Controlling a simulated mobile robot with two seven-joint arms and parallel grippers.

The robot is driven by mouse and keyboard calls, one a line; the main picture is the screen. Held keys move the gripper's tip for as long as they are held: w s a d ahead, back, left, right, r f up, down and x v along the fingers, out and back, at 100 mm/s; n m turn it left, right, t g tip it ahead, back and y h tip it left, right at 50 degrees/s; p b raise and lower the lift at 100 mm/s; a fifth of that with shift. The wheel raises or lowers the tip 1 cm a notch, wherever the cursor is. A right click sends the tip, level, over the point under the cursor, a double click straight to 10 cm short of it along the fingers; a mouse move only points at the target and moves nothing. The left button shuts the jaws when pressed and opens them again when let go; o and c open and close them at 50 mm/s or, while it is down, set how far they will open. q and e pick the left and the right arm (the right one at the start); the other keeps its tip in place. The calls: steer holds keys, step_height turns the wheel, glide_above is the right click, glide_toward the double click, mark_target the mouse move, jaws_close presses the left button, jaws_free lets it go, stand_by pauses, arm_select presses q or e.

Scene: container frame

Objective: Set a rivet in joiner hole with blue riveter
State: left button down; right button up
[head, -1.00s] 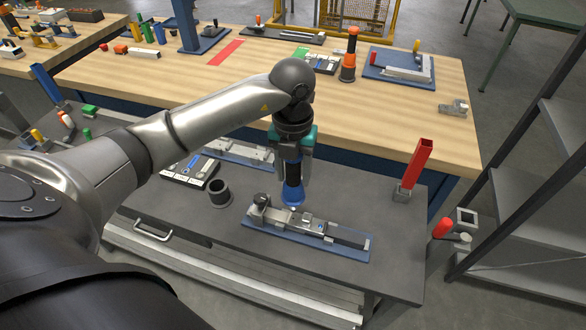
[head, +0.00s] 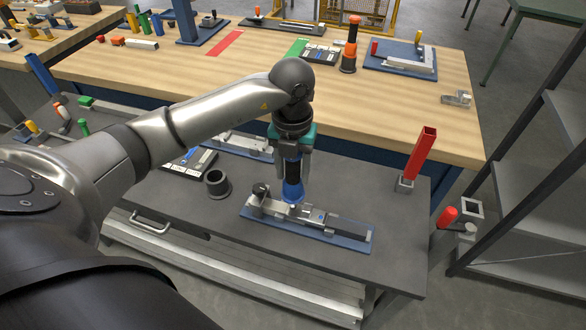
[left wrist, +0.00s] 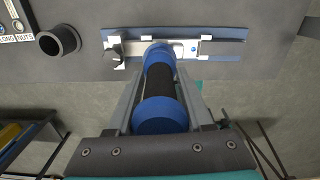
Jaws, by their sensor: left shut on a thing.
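My left gripper (head: 292,165) is shut on the blue riveter (head: 293,190), a blue tool with a black grip band, held upright with its nose down. The riveter also shows between the fingers in the left wrist view (left wrist: 160,85). Its lower end is over the joiner (head: 300,212), a grey metal piece clamped on a blue fixture plate (head: 352,244). In the left wrist view the joiner (left wrist: 183,48) lies just beyond the riveter. The nose hides the spot below it, so I cannot tell whether it touches or sits in a hole. My right gripper is not in view.
An empty dark round holder (head: 217,184) stands left of the fixture. A tray with labelled compartments (head: 190,164) and a second fixture (head: 238,144) lie behind. An orange riveter (head: 350,45) stands on the wooden bench (head: 400,110).

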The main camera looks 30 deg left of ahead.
arm_select(q)
steer(key=shift+f+b, duration=0.75)
steer(key=shift+f, duration=0.2)
stand_by(0.6)
steer(key=shift+r, duration=0.15)
step_height(320, 180, up, 7)
steer(key=p, duration=0.6)
steer(key=shift+r, duration=0.2)
stand_by(0.5)
